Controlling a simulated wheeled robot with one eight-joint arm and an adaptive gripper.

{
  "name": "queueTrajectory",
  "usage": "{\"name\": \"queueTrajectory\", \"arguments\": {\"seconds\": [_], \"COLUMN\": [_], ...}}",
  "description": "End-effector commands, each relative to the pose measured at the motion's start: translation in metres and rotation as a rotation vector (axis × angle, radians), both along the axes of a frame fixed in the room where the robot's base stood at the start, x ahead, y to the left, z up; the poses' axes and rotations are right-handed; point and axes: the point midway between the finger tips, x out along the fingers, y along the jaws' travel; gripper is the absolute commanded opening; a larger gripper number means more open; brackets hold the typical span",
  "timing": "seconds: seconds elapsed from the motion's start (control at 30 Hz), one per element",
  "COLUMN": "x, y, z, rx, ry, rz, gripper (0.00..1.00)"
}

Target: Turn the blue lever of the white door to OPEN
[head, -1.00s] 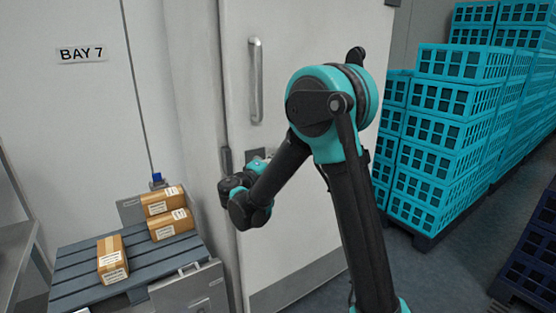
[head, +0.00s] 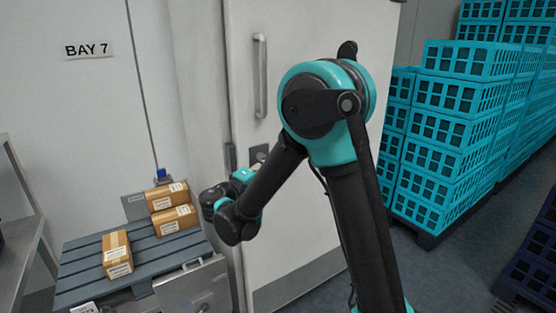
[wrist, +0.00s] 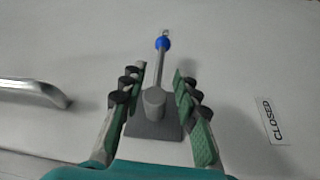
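The white door (head: 300,215) stands behind my arm in the head view. In the wrist view, the lever has a grey base plate (wrist: 154,130), a round pivot and a thin grey arm with a blue knob (wrist: 162,43). The lever arm points to the top of that view. A CLOSED label (wrist: 273,121) is on the surface to its right. My gripper (wrist: 159,70) is open, its fingers on either side of the lever, with gaps visible; depth is hard to judge. In the head view, my gripper (head: 243,174) is partly hidden by my wrist, near a grey plate (head: 259,153) on the door.
A vertical pull handle (head: 260,76) is on the door above my wrist. A blue-grey pallet (head: 75,265) with brown boxes (head: 117,254) is at lower left, beside a metal shelf (head: 22,240). Stacked turquoise crates (head: 440,130) stand on the right. Some floor is clear between door and crates.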

Motion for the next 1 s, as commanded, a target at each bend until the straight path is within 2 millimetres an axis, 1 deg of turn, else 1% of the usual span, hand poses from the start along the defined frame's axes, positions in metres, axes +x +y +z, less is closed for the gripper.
{"name": "queueTrajectory", "arguments": {"seconds": [0.03, 0.1, 0.23, 0.6, 0.67, 0.73, 0.77, 0.87, 0.9, 0.97, 1.0], "x": [-0.007, -0.015, -0.024, -0.027, -0.027, -0.024, -0.023, -0.019, -0.02, -0.025, -0.03], "y": [0.006, 0.011, 0.016, 0.017, 0.014, 0.002, -0.008, -0.053, -0.076, -0.111, -0.134], "z": [-0.001, -0.002, -0.003, -0.003, -0.004, -0.007, -0.01, -0.026, -0.036, -0.052, -0.063], "rx": [0.0, 0.0, 0.0, 0.0, 0.003, 0.017, 0.029, 0.094, 0.132, 0.199, 0.248], "ry": [0.001, 0.0, 0.0, 0.0, 0.006, 0.03, 0.049, 0.142, 0.19, 0.266, 0.314], "rz": [0.003, 0.002, 0.0, -0.002, -0.005, -0.018, -0.028, -0.072, -0.095, -0.13, -0.154], "gripper": [0.31, 0.31, 0.31, 0.31, 0.31, 0.31, 0.31, 0.31, 0.31, 0.31, 0.31]}}
